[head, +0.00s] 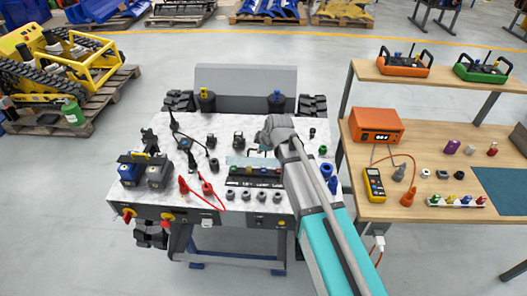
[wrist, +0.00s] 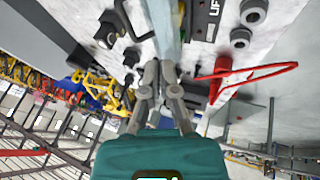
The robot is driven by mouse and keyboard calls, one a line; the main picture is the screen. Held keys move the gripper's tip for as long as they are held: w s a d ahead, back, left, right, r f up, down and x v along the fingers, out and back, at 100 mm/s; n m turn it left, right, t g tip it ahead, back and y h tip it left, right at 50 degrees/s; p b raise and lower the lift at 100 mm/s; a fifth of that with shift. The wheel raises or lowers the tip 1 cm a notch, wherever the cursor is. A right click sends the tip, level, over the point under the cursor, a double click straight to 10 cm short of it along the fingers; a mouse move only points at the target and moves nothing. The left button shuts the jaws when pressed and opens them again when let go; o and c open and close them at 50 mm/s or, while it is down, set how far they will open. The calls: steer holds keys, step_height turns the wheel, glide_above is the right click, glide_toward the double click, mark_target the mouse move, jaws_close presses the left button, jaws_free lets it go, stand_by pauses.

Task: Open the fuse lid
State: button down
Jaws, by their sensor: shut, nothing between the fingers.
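A black fuse block (head: 256,182) with white labels lies near the middle of the speckled carrier top. A pale, clear strip that looks like the fuse lid (head: 238,160) shows along its back edge; its exact tilt is hard to tell. In the wrist view the clear lid (wrist: 164,22) runs up from just beyond my fingertips, beside the black labelled block (wrist: 208,18). My gripper (wrist: 160,66) is shut and empty, its tips at or very near the lid; contact cannot be told. In the head view my wrist partly hides the gripper (head: 262,147).
Red probes with a red lead (head: 207,189) lie left of the block. Several grey round parts (head: 254,195) stand in front. Blue-black boxes (head: 146,170) are at the left edge, blue cylinders (head: 328,172) at the right. A wooden bench (head: 410,205) stands to the right.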

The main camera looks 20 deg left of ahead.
steer(key=shift+w+a+f+b, duration=0.4)
steer(key=shift+w+f+b, duration=0.45)
steer(key=shift+f, duration=0.1)
steer(key=shift+w+a+f+b, duration=0.45)
steer(key=shift+w+f+b, duration=0.25)
steer(key=shift+f+b, duration=0.15)
steer(key=shift+w+a+f+b, duration=0.4)
steer(key=shift+w+f+b, duration=0.4)
steer(key=shift+f, duration=0.2)
